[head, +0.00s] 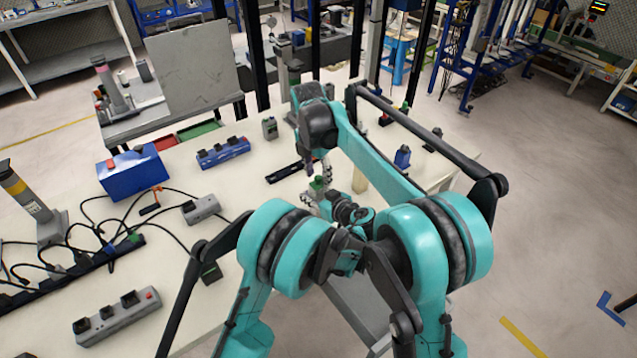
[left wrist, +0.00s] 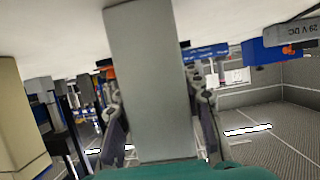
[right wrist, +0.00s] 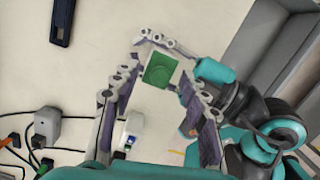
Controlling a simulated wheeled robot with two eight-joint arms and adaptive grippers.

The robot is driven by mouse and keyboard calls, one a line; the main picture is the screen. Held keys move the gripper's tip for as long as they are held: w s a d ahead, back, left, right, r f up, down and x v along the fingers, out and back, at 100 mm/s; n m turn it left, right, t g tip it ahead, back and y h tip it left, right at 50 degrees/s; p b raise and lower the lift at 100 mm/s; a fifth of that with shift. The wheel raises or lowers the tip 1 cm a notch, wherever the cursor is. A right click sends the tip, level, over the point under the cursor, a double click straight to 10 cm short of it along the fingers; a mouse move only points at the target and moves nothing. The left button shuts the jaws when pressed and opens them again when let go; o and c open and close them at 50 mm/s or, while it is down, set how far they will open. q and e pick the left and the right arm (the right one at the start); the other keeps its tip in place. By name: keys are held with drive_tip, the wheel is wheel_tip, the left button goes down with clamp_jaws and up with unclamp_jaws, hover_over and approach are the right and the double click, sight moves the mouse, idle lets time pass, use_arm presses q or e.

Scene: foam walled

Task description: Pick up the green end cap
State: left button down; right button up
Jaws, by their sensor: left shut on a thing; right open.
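The green end cap (right wrist: 158,70) shows as a green square in the right wrist view. It also shows small in the head view (head: 318,184), on top of a grey post. My left gripper (left wrist: 160,125) is shut on that grey post (left wrist: 150,70), with a finger on each side of it. My right gripper (right wrist: 158,105) is open and points down over the cap, the cap lying ahead between its fingers. In the head view, my right gripper (head: 322,165) is just above the cap. I cannot tell whether its fingers touch the cap.
A beige block (head: 360,180) stands close to the right of the grippers. A grey switch box (head: 201,208), cables and a blue box (head: 132,173) are at left. Bare table (head: 240,190) lies between.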

sight(318, 178)
clamp_jaws()
use_arm(q)
drive_tip(key=c, duration=0.9)
unclamp_jaws()
use_arm(e)
wheel_tip(318, 178, up, 10)
use_arm(q)
drive_tip(key=shift+s+d, duration=0.1)
